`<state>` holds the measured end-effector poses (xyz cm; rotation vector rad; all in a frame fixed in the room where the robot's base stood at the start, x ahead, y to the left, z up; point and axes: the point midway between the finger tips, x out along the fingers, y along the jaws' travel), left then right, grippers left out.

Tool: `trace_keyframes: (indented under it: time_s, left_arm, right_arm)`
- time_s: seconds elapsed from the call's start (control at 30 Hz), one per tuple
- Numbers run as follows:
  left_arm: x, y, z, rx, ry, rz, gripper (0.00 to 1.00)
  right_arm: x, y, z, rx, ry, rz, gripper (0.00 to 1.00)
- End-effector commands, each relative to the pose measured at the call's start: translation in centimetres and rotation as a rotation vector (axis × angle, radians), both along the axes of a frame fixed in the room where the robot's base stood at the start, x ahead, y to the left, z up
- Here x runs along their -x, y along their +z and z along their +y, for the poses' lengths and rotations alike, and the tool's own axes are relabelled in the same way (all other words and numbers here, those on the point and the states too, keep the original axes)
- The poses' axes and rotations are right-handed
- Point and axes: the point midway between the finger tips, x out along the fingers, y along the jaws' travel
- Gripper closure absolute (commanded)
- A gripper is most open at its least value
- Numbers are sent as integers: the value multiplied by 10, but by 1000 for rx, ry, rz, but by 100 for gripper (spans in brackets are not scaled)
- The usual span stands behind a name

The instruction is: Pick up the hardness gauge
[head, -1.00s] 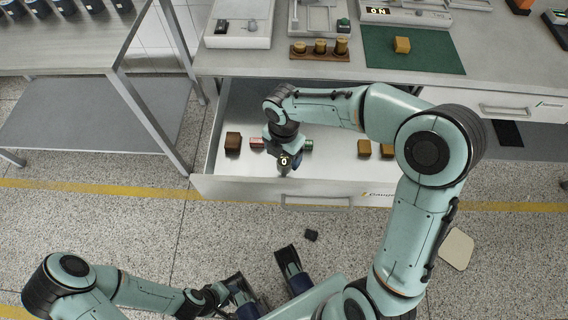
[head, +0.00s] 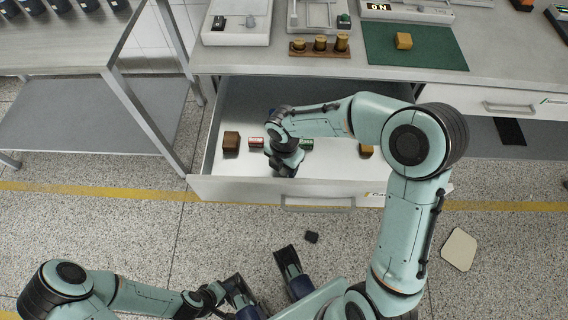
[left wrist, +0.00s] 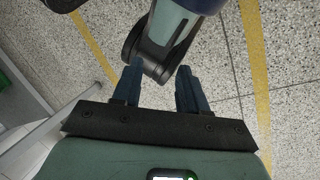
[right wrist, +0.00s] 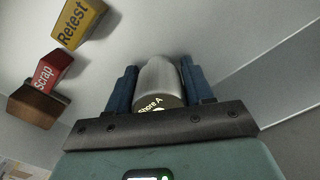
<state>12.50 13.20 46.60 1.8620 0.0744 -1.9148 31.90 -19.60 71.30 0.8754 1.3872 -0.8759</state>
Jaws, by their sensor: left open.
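The hardness gauge (right wrist: 157,82), a grey rounded body with a dark end lettered "Shore A", stands between the fingers of my right gripper (right wrist: 160,88) in the right wrist view. These fingers are spread wide, one on each side of it; whether either touches it is hard to tell. In the head view my right gripper (head: 283,170) is down in the open drawer (head: 230,185) and its wrist hides the gauge. My left gripper (left wrist: 159,80) is open and empty above the floor, far from the drawer.
In the drawer, a brown block (head: 231,141) and a red piece (head: 256,143) lie left of my right gripper. A green piece (head: 306,144) and a yellow block (head: 366,150) lie right. The counter above holds a weight rack (head: 320,50) and a green mat (head: 440,52).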

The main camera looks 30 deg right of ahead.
Motion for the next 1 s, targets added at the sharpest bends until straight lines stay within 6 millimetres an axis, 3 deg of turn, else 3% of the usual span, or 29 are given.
trace_keyframes:
  time_s: [0.03, 0.1, 0.13, 0.37, 0.53, 0.67, 1.0]
  left_arm:
    - [0, 0, 0, 0, 0, 1, 57]
    - [0, 0, 0, 0, 0, 1, 57]
    - [0, 0, 0, 0, 0, 1, 57]
    - [1, 0, 0, 1, -1, 2, 57]
    - [7, 7, -3, 8, -8, 18, 57]
    - [16, 17, -7, 20, -18, 43, 57]
    - [26, 37, -8, 27, -26, 79, 57]
  right_arm:
    - [0, 0, 0, 0, 0, 0, 67]
    - [0, 0, 0, 0, 0, 0, 89]
    - [0, 0, 0, 0, 0, 0, 93]
    - [0, 1, 0, 0, 0, -1, 93]
    - [-1, 17, 0, 0, -2, -5, 93]
    - [-1, 47, 0, 0, -1, -7, 93]
    - [-1, 144, 0, 0, -1, -8, 93]
